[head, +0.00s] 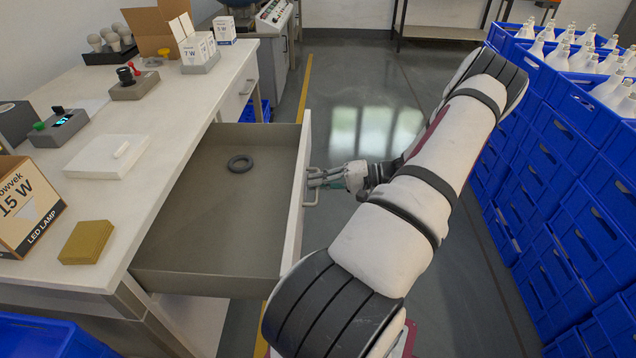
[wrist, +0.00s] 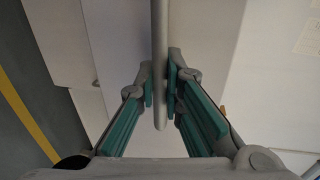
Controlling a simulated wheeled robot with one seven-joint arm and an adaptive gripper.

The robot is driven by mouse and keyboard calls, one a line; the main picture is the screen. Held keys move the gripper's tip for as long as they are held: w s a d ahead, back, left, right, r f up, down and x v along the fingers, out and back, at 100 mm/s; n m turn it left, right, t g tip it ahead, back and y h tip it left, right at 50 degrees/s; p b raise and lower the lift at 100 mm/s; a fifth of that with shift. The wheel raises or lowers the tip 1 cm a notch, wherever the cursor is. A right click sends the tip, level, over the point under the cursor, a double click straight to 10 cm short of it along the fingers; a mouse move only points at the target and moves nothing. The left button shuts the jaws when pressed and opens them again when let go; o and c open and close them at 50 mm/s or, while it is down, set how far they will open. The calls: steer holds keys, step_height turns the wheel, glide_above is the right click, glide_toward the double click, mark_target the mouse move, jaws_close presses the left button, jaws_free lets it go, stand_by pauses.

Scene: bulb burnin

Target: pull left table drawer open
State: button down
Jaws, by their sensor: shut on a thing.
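The table drawer (head: 215,200) stands pulled well out from the white table (head: 160,110) in the head view. Its white front panel (head: 297,205) faces right and carries a bar handle (head: 311,186). My gripper (head: 322,178) is at that handle, its fingers reaching from the right. In the wrist view my gripper (wrist: 160,88) is shut on the handle (wrist: 159,50), with a green-padded finger on each side of the bar. A dark ring (head: 240,163) lies inside the drawer, which is otherwise empty.
Stacked blue crates (head: 570,170) with white bulbs line the right side. A second drawer (head: 240,92) farther along the table is shut. Boxes and small devices stand on the tabletop.

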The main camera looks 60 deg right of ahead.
steer(key=c, duration=1.7)
jaws_free()
steer(key=v, duration=1.2)
steer(key=shift+f, duration=0.1)
